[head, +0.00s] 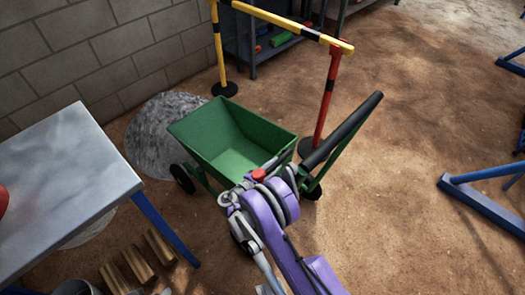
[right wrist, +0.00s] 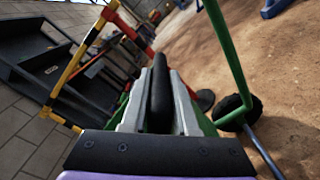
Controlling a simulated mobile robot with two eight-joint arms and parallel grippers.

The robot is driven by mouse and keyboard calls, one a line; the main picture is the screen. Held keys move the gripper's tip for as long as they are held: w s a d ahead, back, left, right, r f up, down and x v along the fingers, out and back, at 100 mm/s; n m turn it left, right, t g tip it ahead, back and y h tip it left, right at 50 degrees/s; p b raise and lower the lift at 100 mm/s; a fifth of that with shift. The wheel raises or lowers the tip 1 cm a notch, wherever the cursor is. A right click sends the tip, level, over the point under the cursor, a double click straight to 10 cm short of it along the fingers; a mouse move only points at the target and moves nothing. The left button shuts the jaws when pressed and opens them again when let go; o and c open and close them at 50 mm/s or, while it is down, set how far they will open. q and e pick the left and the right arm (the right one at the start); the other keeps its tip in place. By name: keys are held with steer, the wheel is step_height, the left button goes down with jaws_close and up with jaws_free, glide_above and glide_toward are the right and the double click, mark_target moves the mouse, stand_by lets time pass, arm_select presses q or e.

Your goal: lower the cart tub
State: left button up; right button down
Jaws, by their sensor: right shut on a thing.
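The green cart tub (head: 232,142) is in the middle of the head view, open top up and empty inside. It sits on a wheeled frame; I cannot tell its exact tilt. A black push handle (head: 345,128) runs across the cart's right side on green bars. My right gripper (head: 282,158) reaches the near left end of this handle, right beside the tub's edge. In the right wrist view its two grey fingers (right wrist: 159,78) are shut on the black handle bar (right wrist: 160,98). My left gripper is not in view.
A grey gravel pile (head: 150,135) lies behind the cart. A yellow-black barrier (head: 285,22) with a red post (head: 325,100) stands close behind it. A metal table (head: 65,170) is at left, with wooden pieces (head: 135,268) below. Open dirt floor lies to the right.

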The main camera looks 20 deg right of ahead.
steer(key=shift+m, duration=0.8)
steer(key=shift+s+d+f+b, duration=0.15)
steer(key=shift+s+f+b, duration=0.2)
steer(key=shift+f, duration=0.45)
steer(key=shift+s+d+f+b, duration=0.15)
steer(key=shift+s+f+b, duration=0.1)
steer(key=shift+s+f, duration=0.4)
steer(key=shift+s+d+f+b, duration=0.15)
steer(key=shift+s+f+b, duration=0.15)
steer(key=shift+f, duration=0.65)
steer(key=c, duration=0.7)
jaws_free()
steer(key=shift+w+f, duration=0.1)
steer(key=p+v, duration=0.2)
steer(key=v, duration=0.8)
steer(key=shift+s+a, duration=0.2)
steer(key=shift+a, duration=0.15)
